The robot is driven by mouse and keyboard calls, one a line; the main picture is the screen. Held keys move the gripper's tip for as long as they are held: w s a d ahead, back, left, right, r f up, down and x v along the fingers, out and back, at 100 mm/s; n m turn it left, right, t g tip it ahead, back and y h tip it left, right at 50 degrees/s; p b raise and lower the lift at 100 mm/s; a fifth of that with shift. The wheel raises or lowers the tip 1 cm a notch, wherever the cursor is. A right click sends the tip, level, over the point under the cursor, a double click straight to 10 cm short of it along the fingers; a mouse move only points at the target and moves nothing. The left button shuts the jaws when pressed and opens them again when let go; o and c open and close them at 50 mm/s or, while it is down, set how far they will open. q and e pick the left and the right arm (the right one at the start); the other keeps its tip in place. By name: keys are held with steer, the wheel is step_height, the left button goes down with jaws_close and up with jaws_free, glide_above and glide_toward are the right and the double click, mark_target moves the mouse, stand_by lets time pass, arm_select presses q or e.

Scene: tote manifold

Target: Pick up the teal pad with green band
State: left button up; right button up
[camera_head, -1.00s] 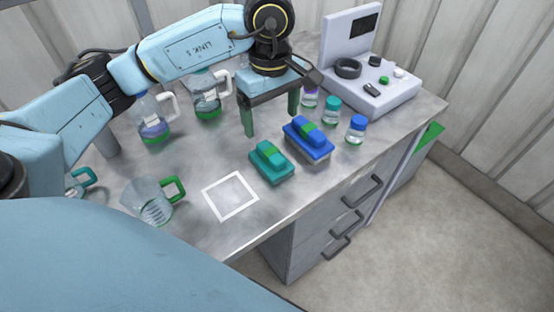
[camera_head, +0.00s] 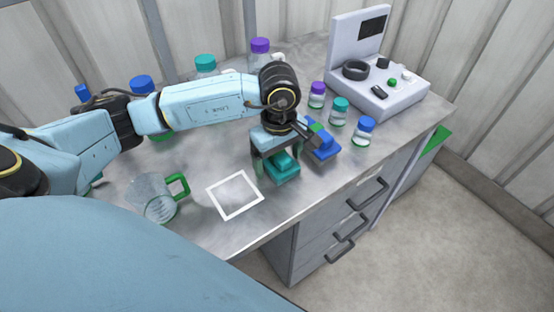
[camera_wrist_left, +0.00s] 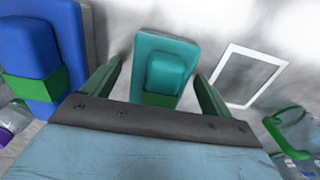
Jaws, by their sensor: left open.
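The teal pad with green band (camera_head: 284,169) lies on the grey table, partly covered by my left gripper in the head view. In the left wrist view the teal pad (camera_wrist_left: 164,68) sits between the two fingers, its green band low and partly hidden by the gripper body. My left gripper (camera_head: 274,172) is open above and around the pad; in the left wrist view its green fingers (camera_wrist_left: 158,88) stand on either side, with a gap to the pad visible. Whether the fingertips touch the table I cannot tell. My right gripper is not in view.
A blue pad with green band (camera_head: 324,146) lies close beside the gripper; it also shows in the left wrist view (camera_wrist_left: 28,50). A white square outline (camera_head: 235,195) and a beaker with green handle (camera_head: 155,197) are to the left. Small lidded jars (camera_head: 338,111) stand to the right.

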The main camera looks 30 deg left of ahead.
arm_select(q)
steer(key=c, duration=0.9)
steer(key=shift+c, duration=0.9)
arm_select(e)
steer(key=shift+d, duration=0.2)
arm_select(q)
step_height(320, 180, up, 9)
steer(key=shift+f+p, duration=0.1)
steer(key=shift+p, duration=0.25)
steer(key=shift+r, duration=0.65)
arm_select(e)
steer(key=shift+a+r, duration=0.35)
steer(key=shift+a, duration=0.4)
